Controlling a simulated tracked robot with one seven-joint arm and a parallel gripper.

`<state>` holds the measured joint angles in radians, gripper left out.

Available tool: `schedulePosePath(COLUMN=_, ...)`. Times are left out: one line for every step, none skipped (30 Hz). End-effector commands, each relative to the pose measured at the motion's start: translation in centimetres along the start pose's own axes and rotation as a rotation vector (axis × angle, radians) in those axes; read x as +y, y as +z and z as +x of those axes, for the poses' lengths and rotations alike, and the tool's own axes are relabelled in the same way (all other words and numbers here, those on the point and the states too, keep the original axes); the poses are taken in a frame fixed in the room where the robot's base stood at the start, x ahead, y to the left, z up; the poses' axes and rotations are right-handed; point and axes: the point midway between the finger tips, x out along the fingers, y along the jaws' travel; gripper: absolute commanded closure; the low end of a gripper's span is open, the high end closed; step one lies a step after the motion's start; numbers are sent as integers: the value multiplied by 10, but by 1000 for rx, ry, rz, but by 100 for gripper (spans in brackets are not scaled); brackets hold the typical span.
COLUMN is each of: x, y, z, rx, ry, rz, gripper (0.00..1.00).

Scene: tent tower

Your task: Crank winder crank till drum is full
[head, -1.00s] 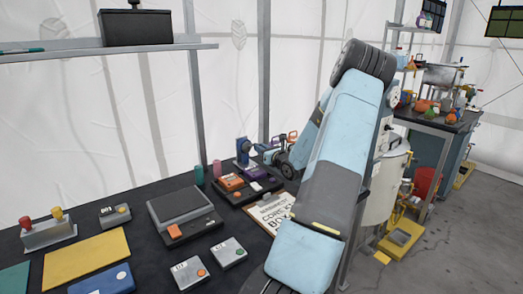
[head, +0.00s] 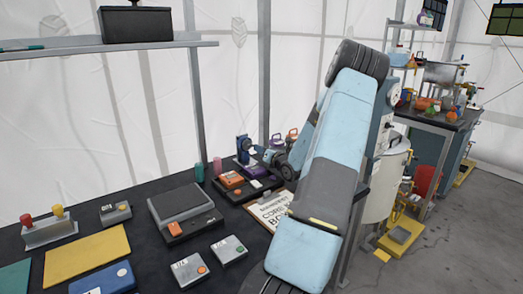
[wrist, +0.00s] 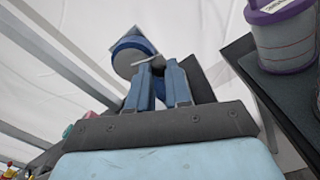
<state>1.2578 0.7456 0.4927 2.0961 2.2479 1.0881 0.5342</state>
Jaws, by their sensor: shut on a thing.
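The winder (head: 242,147) is a small blue upright device at the back of the dark bench in the head view. In the wrist view its round blue part (wrist: 126,56) shows just beyond my fingers, with a pale strip across it. My gripper (wrist: 157,66) is shut at the winder, on what appears to be its crank. The fingers and the pale strip cover most of the crank. In the head view my gripper (head: 258,153) reaches the winder from the right. How full the drum is cannot be told.
A black tray (head: 236,198) with orange and purple devices sits just in front of the winder. A clipboard (head: 268,210) lies nearer. A purple-lidded canister (wrist: 285,40) stands to the right in the wrist view. Teal and pink cylinders (head: 199,172) stand left of the winder.

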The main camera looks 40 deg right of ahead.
Motion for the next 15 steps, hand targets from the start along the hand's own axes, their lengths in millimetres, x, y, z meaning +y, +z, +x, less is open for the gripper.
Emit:
schedulePosePath(x=-1, y=-1, z=0, rx=0, ry=-2, rz=24, gripper=100)
schedulePosePath(x=-1, y=-2, z=0, rx=0, ry=-2, rz=38, gripper=100)
schedulePosePath(x=-1, y=-2, z=0, rx=0, ry=-2, rz=54, gripper=100)
schedulePosePath(x=-1, y=-3, z=0, rx=1, ry=-2, rz=65, gripper=100)
schedulePosePath(x=-2, y=-3, z=0, rx=1, ry=-3, rz=76, gripper=100)
schedulePosePath(x=-2, y=-3, z=0, rx=1, ry=-3, rz=87, gripper=100)
schedulePosePath(x=-2, y=-4, z=0, rx=1, ry=-3, rz=95, gripper=100)
schedulePosePath(x=-2, y=-4, z=0, rx=1, ry=-3, rz=102, gripper=100)
schedulePosePath(x=-2, y=-4, z=0, rx=1, ry=-3, rz=109, gripper=100)
schedulePosePath(x=-2, y=-4, z=0, rx=1, ry=-3, rz=113, gripper=100)
schedulePosePath(x=-2, y=-4, z=0, rx=1, ry=-3, rz=117, gripper=100)
schedulePosePath(x=-2, y=-5, z=0, rx=1, ry=-3, rz=120, gripper=100)
schedulePosePath(x=-2, y=-5, z=0, rx=1, ry=-3, rz=121, gripper=100)
schedulePosePath(x=-2, y=-5, z=0, rx=1, ry=-3, rz=123, gripper=100)
schedulePosePath(x=-2, y=-5, z=0, rx=1, ry=-3, rz=124, gripper=100)
